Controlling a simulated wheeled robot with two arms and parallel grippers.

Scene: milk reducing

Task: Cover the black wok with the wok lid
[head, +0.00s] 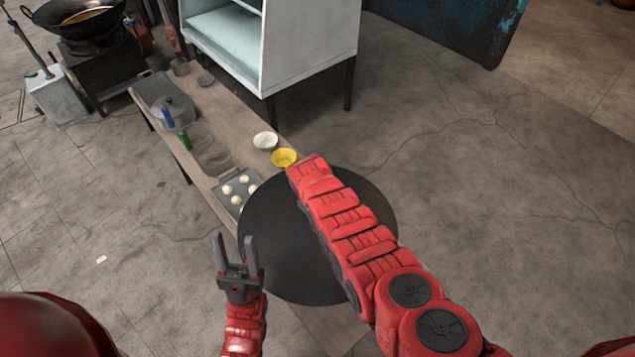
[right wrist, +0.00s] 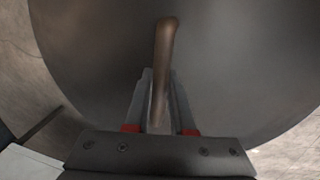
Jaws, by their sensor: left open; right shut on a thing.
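The black wok (head: 78,20) sits on a dark stove at the top left of the head view, with something pale in it. The wok lid is a large dark disc (head: 275,255) in the middle of the head view, partly covered by my right arm. In the right wrist view the lid (right wrist: 235,70) fills most of the picture, and my right gripper (right wrist: 160,95) is shut on its brown handle (right wrist: 165,50). My right fingers are hidden in the head view. My left gripper (head: 237,243) is open and empty, left of the lid.
A long low wooden bench (head: 225,120) runs from the stove down to the lid. It holds a tray of pale dough balls (head: 240,203), a yellow bowl (head: 284,157), a white bowl (head: 265,141) and glass containers. A white cabinet (head: 310,55) stands behind it. The floor at right is clear.

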